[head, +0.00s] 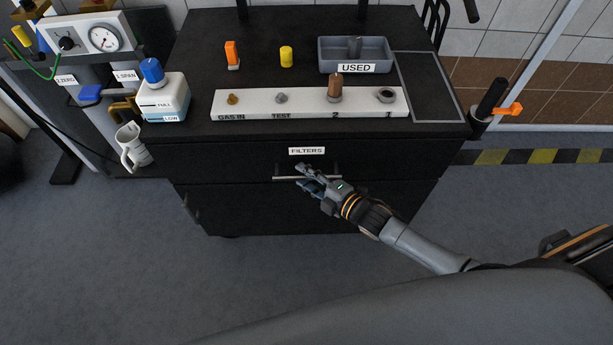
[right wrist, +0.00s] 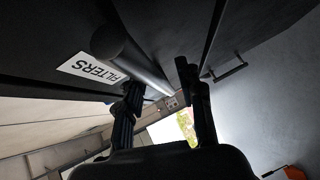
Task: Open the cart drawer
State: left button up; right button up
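The black cart (head: 210,70) stands ahead of me. Its top drawer (head: 230,160) carries a white FILTERS label (head: 306,151) and looks flush with the cart front. The drawer's bar handle (head: 285,178) runs below the label. My right gripper (head: 304,176) is at the handle, with its fingers spread. In the right wrist view the handle bar (right wrist: 135,60) reaches toward the gap between the two parted fingers of my right gripper (right wrist: 158,80). I cannot tell whether either finger touches the bar. My left gripper is not in view.
On the cart top are a white labelled strip (head: 305,109) with several fittings, a grey USED tray (head: 385,50), and orange and yellow parts. A gauge bench (head: 105,38) and a white mug (head: 131,150) stand left. Grey floor before the cart is clear.

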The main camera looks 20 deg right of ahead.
grip_shut()
jog(key=shift+s, duration=0.1)
jog(key=s+a+p, duration=0.3)
jog(key=s, duration=1)
jog(key=s+a+p, duration=0.3)
jog(key=s+a, duration=0.1)
jog(key=s, duration=0.9)
jog(key=shift+a, duration=0.2)
grip_release()
